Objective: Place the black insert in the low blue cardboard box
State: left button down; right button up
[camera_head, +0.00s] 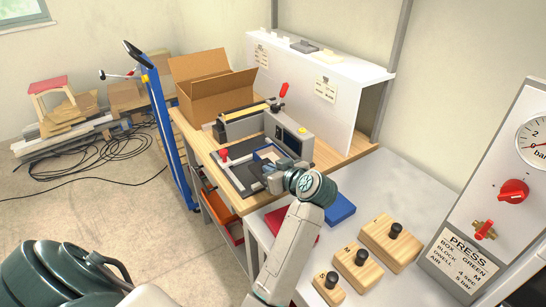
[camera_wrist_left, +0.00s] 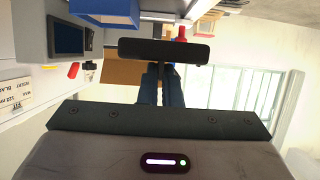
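A low blue cardboard box (camera_head: 266,153) sits on the bed of the grey press on the wooden bench. Its blue wall also shows at the top of the left wrist view (camera_wrist_left: 105,10). My left gripper (camera_head: 272,178) is beside the box on its near side. In the left wrist view, its two dark fingers (camera_wrist_left: 163,84) are close together around a thin stem of the black insert (camera_wrist_left: 165,51). The insert's flat bar lies across the fingertips, apart from the box wall in the picture. The insert is hard to make out in the head view. My right gripper is not seen.
A second blue box (camera_head: 340,207) and a red box (camera_head: 289,222) lie on the grey table. Wooden blocks with black knobs (camera_head: 391,240) stand nearer. An open brown carton (camera_head: 212,85) stands behind the press. The white shelf (camera_head: 330,75) bounds the bench.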

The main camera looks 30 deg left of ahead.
pick_arm(q)
jog(key=w+a+f+p, duration=0.1)
jog(key=w+a, duration=0.1)
jog(key=w, duration=0.2)
jog(key=w+a+f+p, duration=0.1)
jog(key=w+a, duration=0.1)
jog(key=w, duration=0.2)
jog(key=w+a+f+p, duration=0.1)
jog(key=w+a+f, duration=0.1)
jog(key=w, duration=0.2)
jog(key=shift+w+a+f, duration=0.1)
jog(key=shift+a, duration=0.2)
jog(key=shift+f, duration=0.3)
jog(key=shift+f, duration=0.2)
jog(key=shift+f+p, duration=0.35)
jog(key=c, duration=1.6)
grip_release()
jog(key=shift+f, duration=0.1)
